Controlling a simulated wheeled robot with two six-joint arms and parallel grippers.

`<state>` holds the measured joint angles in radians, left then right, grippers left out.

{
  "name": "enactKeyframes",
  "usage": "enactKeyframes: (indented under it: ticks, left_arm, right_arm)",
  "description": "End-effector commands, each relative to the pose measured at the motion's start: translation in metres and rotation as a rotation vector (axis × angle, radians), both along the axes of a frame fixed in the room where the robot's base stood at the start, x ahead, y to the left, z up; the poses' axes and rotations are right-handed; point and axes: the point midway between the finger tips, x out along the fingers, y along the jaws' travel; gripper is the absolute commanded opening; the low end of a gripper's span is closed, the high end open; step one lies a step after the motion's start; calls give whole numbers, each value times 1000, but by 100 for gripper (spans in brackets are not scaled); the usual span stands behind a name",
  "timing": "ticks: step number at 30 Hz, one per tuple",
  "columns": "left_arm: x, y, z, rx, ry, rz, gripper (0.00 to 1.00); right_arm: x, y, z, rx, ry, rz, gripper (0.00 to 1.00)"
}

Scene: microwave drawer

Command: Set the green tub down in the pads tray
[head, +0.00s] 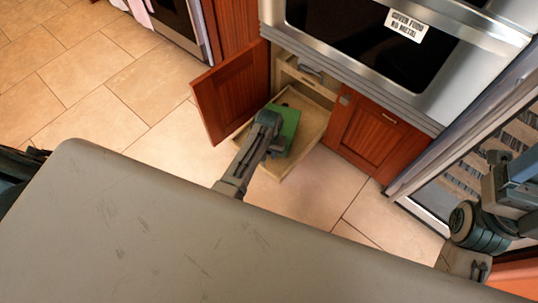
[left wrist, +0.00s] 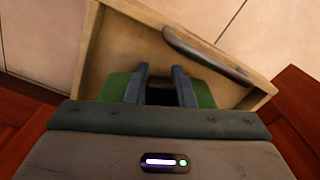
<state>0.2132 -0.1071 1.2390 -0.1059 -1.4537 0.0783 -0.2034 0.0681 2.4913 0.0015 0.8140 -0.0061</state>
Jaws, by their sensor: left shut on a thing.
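The green tub (head: 289,127) is in my left gripper (head: 273,128), over a pulled-out light-wood tray (head: 312,104) in the low cabinet. In the left wrist view the fingers of my left gripper (left wrist: 162,85) are closed on the green tub (left wrist: 204,94), whose green shows on both sides of them. The wooden tray (left wrist: 125,42) surrounds it there, with its bar handle (left wrist: 205,57) on the front wall. My gripper hides much of the tub, and I cannot tell whether its base touches the tray floor. No pads are visible. My right arm (head: 480,228) is at the right edge; its fingers cannot be made out.
An open red-brown cabinet door (head: 231,93) stands left of the tray. A closed door (head: 368,130) is to the right, and a steel microwave or oven (head: 375,35) is above. A grey surface (head: 190,230) fills the foreground. Tiled floor (head: 110,75) is clear at left.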

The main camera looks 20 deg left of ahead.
Motion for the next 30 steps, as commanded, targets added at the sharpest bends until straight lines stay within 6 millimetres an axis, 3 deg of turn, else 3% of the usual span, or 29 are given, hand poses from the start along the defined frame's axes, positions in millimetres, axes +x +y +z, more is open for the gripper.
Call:
enactKeyframes:
  ticks: [1, 3, 14, 15, 17, 26, 30]
  left_arm:
    - [0, 0, -12, 0, 1, 0, 0]
    - [1, 0, -18, 0, -1, 0, 0]
    - [0, 0, -20, 0, 0, 0, 0]
    - [0, 0, -20, 0, 1, 0, 29]
    - [0, 0, -20, 0, 1, 0, 41]
    - [0, 0, -19, 0, 1, 0, 43]
    - [0, 0, -5, 0, -1, 0, 43]
  right_arm:
    - [0, 0, -7, 4, -3, -3, 80]
    - [0, 0, -8, 8, -8, -5, 80]
    - [0, 0, -4, 10, -14, -6, 80]
    - [0, 0, -4, 10, -14, -5, 80]
    - [0, 0, -4, 10, -14, -5, 80]
    - [0, 0, -6, 9, -7, -5, 80]
    - [0, 0, 1, 9, -6, -5, 80]
